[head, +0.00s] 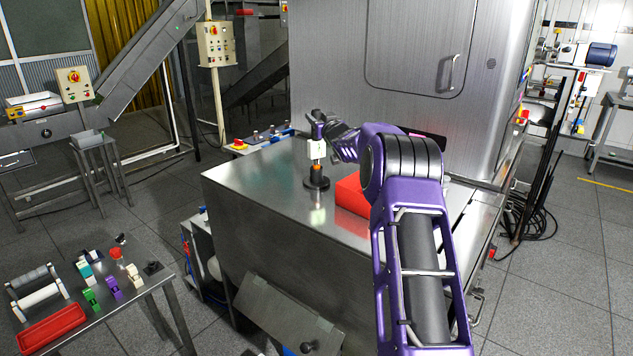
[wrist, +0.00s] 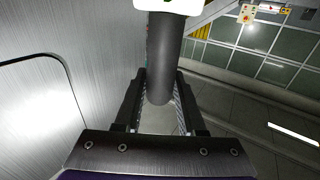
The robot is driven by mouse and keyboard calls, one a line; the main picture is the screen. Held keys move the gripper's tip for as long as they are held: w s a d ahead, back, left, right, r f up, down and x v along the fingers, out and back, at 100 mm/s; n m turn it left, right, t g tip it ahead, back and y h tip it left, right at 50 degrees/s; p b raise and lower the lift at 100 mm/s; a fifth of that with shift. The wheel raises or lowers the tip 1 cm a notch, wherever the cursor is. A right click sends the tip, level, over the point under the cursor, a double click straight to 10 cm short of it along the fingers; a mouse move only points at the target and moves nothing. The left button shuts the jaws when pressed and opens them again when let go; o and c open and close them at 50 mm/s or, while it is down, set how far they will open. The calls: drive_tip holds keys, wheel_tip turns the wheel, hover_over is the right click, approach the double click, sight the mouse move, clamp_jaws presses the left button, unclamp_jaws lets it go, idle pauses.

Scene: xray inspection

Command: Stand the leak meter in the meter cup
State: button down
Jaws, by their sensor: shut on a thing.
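The leak meter (head: 316,149) has a white body, with its dark grey handle (wrist: 160,60) between the fingers in the wrist view. My gripper (head: 318,122) is shut on this handle, above the steel top. The meter hangs about upright, white body below the fingers. Part of the white body shows at the top edge of the wrist view. The black meter cup (head: 316,183) stands on the steel top directly below the meter. An orange part shows at the cup's mouth; I cannot tell whether the meter's lower end is inside the cup or just above it.
A red box (head: 352,195) stands on the steel top (head: 255,185), right of the cup and close to my arm. The steel cabinet (head: 400,60) rises behind. Small controls (head: 262,136) line the back left edge. The top left of the cup is clear.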

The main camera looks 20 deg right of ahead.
drive_tip(key=shift+f, duration=0.2)
idle(0.3)
drive_tip(key=shift+c, duration=2.3)
unclamp_jaws()
drive_tip(key=shift+o, duration=0.2)
drive_tip(key=shift+f, duration=0.1)
